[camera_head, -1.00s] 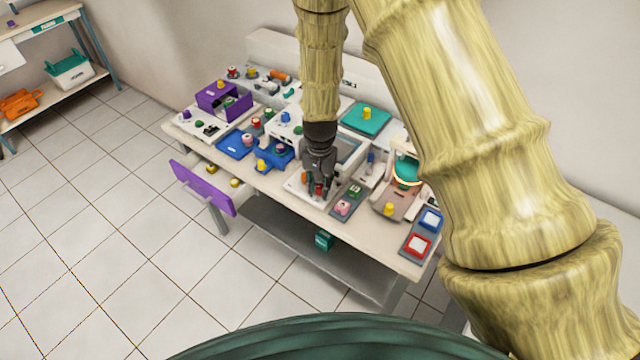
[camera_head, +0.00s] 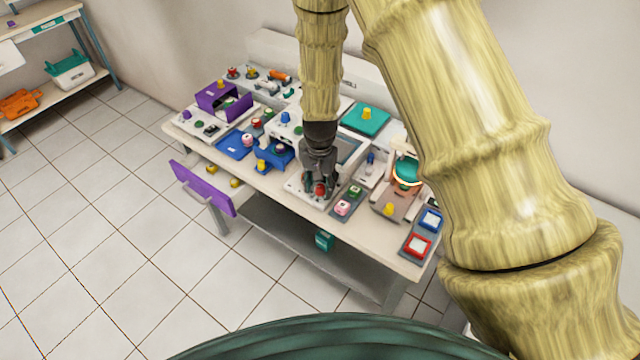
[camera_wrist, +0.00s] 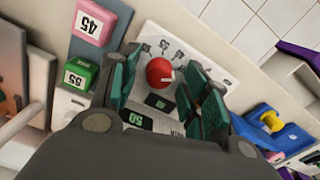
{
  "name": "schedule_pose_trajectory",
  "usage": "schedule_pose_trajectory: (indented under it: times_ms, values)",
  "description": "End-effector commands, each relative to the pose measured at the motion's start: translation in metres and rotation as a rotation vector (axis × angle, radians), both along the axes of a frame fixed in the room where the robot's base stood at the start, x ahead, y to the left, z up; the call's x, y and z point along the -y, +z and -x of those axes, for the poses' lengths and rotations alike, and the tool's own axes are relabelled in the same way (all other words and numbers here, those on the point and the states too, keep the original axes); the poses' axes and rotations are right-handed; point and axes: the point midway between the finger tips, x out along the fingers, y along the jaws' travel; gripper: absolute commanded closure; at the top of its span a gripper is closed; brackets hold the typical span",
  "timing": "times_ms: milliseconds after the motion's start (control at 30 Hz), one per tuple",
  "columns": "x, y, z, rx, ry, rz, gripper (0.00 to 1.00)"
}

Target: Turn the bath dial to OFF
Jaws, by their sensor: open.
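A red dial (camera_wrist: 160,71) with a pale pointer mark sits on a white panel (camera_wrist: 205,65) with dark printed marks in the wrist view. It also shows as a small red knob (camera_head: 320,190) near the table's front edge in the head view. My gripper (camera_wrist: 157,85) is open, with one green-padded finger on each side of the red dial. In the head view my gripper (camera_head: 320,184) points down over the panel. I cannot tell whether the fingers touch the dial. The printed dial labels are too small to read.
A pink block marked 45 (camera_wrist: 90,22) and a green block marked 85 (camera_wrist: 80,75) stand beside the panel. A blue stand with a yellow knob (camera_wrist: 270,120) is at the right. The purple-fronted drawer (camera_head: 203,188) juts out at the table's left front.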

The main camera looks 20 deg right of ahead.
Motion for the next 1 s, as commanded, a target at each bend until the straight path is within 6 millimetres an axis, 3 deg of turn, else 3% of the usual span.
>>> schedule_pose_trajectory:
  times_ms: [167, 700, 1000]
  values:
    - [0.000, 0.015, -0.001, 0.002, 0.000, 0.000, 0.54]
    - [0.000, 0.095, -0.001, 0.003, 0.000, 0.001, 0.54]
    - [0.000, 0.117, 0.000, 0.001, 0.000, 0.001, 0.54]
